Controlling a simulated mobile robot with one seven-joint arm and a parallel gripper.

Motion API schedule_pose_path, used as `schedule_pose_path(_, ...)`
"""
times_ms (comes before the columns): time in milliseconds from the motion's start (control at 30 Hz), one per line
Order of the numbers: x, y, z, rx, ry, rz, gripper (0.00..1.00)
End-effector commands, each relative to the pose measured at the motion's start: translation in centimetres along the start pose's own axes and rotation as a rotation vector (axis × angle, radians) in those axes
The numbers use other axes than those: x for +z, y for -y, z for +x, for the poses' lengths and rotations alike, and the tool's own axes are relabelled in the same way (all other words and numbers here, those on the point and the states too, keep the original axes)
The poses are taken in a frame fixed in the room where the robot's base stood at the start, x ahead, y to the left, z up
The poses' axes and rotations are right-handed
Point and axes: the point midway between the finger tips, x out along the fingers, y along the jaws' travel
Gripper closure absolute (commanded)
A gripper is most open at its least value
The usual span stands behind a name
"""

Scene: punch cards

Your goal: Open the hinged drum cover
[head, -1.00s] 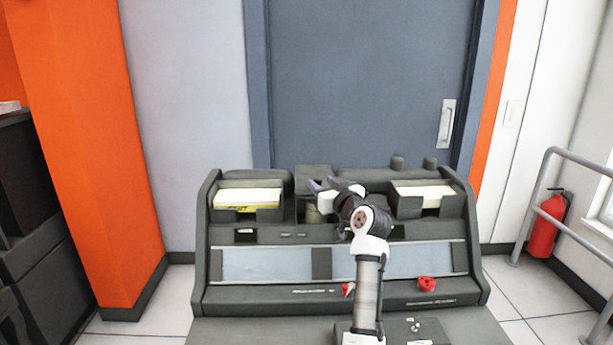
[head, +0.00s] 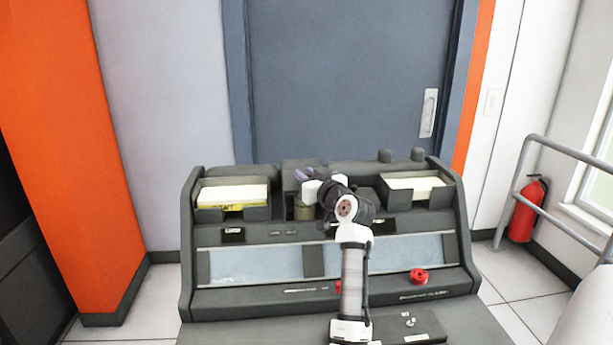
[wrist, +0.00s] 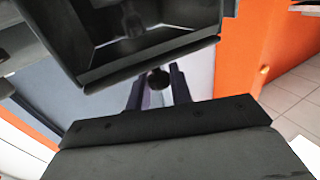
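The drum cover (head: 293,166) is a dark panel at the middle of the card machine, between the two card hoppers. It appears raised, with a tan drum (head: 303,212) showing below it. My gripper (head: 305,175) has purple fingertips close in front of the cover, to its right. In the wrist view my gripper (wrist: 157,92) has its two fingers apart, with a small dark round knob (wrist: 158,79) seen between them. I cannot tell whether the fingers touch it. A dark hollow housing (wrist: 150,62), probably the cover's underside, fills the top of the wrist view.
Card hoppers with pale cards stand left (head: 232,215) and right (head: 398,198) of the drum area. A red knob (head: 419,276) sits on the front panel. A railing (head: 565,158) and a red fire extinguisher (head: 523,210) stand to the right.

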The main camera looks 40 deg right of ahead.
Motion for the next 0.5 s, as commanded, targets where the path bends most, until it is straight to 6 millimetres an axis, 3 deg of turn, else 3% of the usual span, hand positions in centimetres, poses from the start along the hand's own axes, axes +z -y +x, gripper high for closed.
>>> schedule_pose_path(100, -0.01, -0.01, 0.01, 0.000, 0.000, 0.000, 1.00)
schedule_pose_path(500, -0.78, 0.01, 0.15, -0.001, 0.030, 0.011, 1.00)
